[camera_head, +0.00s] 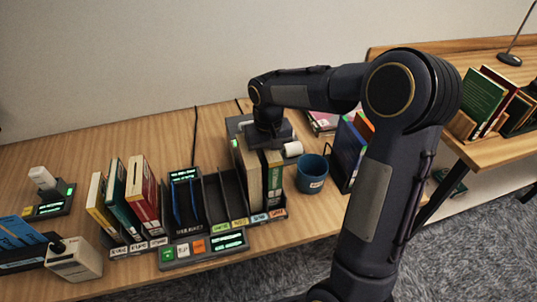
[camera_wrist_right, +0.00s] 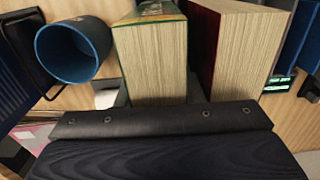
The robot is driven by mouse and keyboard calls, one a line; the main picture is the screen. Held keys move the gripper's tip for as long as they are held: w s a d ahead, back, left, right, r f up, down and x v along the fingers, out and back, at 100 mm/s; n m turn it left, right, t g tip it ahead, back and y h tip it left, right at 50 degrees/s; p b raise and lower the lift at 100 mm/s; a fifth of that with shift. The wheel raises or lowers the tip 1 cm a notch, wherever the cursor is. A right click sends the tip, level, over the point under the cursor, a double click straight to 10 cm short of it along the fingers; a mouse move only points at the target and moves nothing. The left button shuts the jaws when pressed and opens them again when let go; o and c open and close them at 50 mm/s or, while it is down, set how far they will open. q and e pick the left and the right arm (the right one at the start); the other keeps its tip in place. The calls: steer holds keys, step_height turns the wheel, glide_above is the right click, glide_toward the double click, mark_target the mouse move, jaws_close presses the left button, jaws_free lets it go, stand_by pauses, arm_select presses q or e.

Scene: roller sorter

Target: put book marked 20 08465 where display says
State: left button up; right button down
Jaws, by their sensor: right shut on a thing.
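My right gripper (camera_head: 268,140) reaches down from above onto the books at the right end of a dark slotted sorter (camera_head: 218,190). It is shut on a green-edged book (camera_head: 273,178), which stands upright; the same book (camera_wrist_right: 152,60) is centred in the wrist view with its page edges showing. A thick dark-red-edged book (camera_wrist_right: 232,50) stands beside it, the cream-paged one (camera_head: 250,172) in the head view. Lit green displays show at the sorter's front panel (camera_head: 202,248). The text is too small to read, so I cannot tell which book is marked 20 08465. My left gripper is not in view.
A blue mug (camera_head: 311,173) stands close to the right of the sorter. Upright books (camera_head: 125,200) stand in a rack to the left. A white-topped device (camera_head: 75,260) is at front left. More books (camera_head: 352,145) stand behind my arm. A second table (camera_head: 480,150) is at right.

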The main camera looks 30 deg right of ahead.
steer(key=shift+f, duration=0.15)
steer(key=c, duration=0.9)
jaws_free()
step_height(320, 180, up, 7)
steer(key=shift+f, duration=0.1)
steer(key=shift+r, duration=0.55)
